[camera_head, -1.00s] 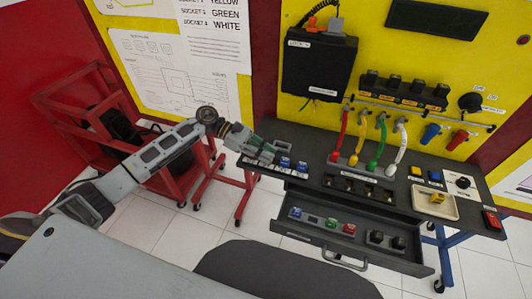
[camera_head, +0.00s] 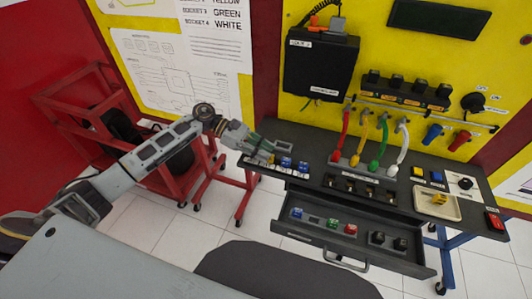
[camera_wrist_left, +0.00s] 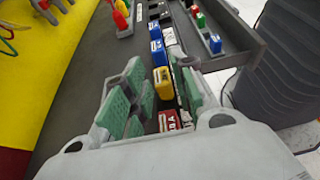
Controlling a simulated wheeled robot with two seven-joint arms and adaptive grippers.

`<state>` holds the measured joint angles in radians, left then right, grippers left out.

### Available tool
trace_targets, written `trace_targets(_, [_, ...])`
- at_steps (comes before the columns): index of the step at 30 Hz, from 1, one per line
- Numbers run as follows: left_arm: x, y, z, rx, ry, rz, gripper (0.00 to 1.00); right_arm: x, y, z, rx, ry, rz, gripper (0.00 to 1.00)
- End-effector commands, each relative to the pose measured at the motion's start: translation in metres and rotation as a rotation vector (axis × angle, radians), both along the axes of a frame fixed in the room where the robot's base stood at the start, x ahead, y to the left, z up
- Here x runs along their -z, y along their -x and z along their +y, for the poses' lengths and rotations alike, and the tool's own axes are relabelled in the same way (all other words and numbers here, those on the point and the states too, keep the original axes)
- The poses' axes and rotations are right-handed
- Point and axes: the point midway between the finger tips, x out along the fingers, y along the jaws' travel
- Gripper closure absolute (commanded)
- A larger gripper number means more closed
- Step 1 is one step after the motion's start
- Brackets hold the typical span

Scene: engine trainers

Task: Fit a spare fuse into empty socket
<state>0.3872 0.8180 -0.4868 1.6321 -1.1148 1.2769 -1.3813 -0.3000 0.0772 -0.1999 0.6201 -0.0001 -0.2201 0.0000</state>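My left gripper (camera_head: 268,147) is over the left end of the bench, above the fuse row. In the left wrist view its green-padded fingers (camera_wrist_left: 160,95) are spread apart. A yellow fuse (camera_wrist_left: 163,83) stands in the row between and below them; it also shows in the head view (camera_head: 270,158). A red fuse (camera_wrist_left: 168,120) is nearer the wrist, and two blue fuses (camera_head: 285,162) (camera_head: 302,166) stand further along. I cannot tell how deep the yellow fuse sits, and no empty socket shows clearly. My right gripper is not in view.
The open drawer (camera_head: 340,252) below holds a blue fuse (camera_head: 297,213), a green fuse (camera_head: 333,224), a red fuse (camera_head: 351,229) and two black parts. A tray (camera_head: 449,210) lies at the right.

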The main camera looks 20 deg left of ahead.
Motion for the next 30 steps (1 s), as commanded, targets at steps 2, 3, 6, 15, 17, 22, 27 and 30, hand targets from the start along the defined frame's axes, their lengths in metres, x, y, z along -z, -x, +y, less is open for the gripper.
trace_targets(2, [-0.002, 0.0, 0.004, -0.001, -0.001, -0.001, 0.74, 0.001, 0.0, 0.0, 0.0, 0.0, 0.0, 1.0])
trace_targets(3, [-0.003, 0.0, 0.005, -0.001, 0.0, -0.001, 0.74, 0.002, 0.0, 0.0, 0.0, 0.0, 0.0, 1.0])
trace_targets(6, [-0.006, -0.001, 0.009, -0.001, -0.001, -0.001, 0.74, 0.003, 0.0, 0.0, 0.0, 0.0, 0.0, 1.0])
trace_targets(15, [-0.013, -0.001, 0.021, -0.001, 0.0, 0.0, 0.74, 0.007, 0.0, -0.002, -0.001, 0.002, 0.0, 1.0])
trace_targets(17, [-0.015, -0.001, 0.024, -0.001, 0.0, -0.001, 0.74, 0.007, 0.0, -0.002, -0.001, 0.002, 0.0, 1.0])
trace_targets(22, [-0.019, -0.001, 0.029, -0.001, -0.001, -0.001, 0.74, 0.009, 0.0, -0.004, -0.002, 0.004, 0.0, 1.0])
trace_targets(27, [-0.02, -0.001, 0.029, -0.001, 0.0, -0.001, 0.74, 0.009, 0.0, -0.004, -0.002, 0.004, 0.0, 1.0])
trace_targets(30, [-0.02, -0.001, 0.029, -0.001, 0.0, -0.001, 0.74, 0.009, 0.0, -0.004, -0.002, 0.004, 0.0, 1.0])
